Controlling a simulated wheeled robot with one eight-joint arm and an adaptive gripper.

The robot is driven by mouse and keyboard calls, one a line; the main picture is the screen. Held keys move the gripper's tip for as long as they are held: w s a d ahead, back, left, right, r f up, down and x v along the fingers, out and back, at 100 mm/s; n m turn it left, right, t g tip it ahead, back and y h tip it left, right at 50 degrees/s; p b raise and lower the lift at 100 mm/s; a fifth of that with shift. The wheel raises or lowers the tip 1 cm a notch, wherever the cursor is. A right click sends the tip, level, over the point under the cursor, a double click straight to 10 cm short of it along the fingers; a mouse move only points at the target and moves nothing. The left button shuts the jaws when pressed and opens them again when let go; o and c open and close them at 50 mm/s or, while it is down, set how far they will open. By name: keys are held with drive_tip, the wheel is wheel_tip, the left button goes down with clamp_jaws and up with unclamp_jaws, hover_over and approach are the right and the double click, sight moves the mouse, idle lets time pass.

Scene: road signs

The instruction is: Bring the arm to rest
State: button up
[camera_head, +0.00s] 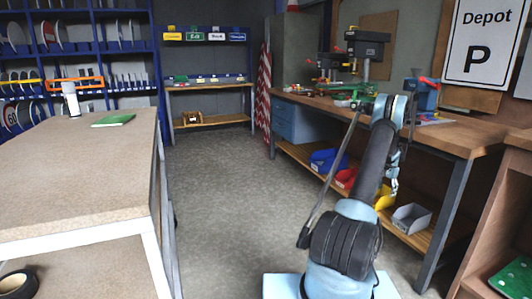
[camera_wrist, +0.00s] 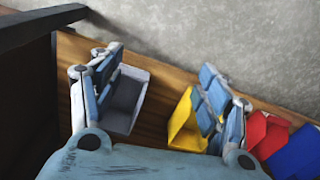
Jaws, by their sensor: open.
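My arm (camera_head: 375,150) stands up from its base at the lower middle of the head view and is bent at the top. My gripper (camera_head: 391,187) hangs down on the far side of the arm, in front of the workbench, and is partly hidden by the arm. In the wrist view my gripper (camera_wrist: 162,88) shows two blue and grey fingers spread wide apart, with nothing between them. Beyond the fingers is the wooden lower shelf (camera_wrist: 155,65) with bins.
The workbench (camera_head: 455,138) on the right has a lower shelf with a grey bin (camera_head: 411,218), a yellow bin (camera_wrist: 184,130), a red bin (camera_wrist: 262,133) and a blue bin (camera_wrist: 297,155). A table (camera_head: 75,170) stands at left. The grey floor (camera_head: 225,190) between is clear.

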drive_tip(key=s+a+r+n, duration=0.2)
drive_tip(key=s+a+r, duration=0.3)
drive_tip(key=a+r, duration=0.75)
drive_tip(key=s+a+r+n, duration=0.2)
drive_tip(key=s+a+r, duration=0.3)
drive_tip(key=a+r, duration=0.75)
drive_tip(key=s+a+r+n+t, duration=0.1)
drive_tip(key=s+a+r+n, duration=0.1)
drive_tip(key=s+a+r, duration=0.6)
drive_tip(key=s+a+n, duration=0.1)
drive_tip(key=s+a, duration=0.4)
drive_tip(key=s, duration=0.5)
drive_tip(key=s+a+n, duration=0.2)
drive_tip(key=s+a, duration=0.3)
drive_tip(key=s, duration=0.4)
drive_tip(key=s+a+f+n, duration=0.1)
drive_tip(key=s+a+f, duration=0.2)
drive_tip(key=s, duration=0.6)
drive_tip(key=s+a+f+n+t, duration=0.1)
drive_tip(key=s+a+f+n, duration=0.1)
drive_tip(key=s+f, duration=0.6)
drive_tip(key=shift+s+a, duration=0.55)
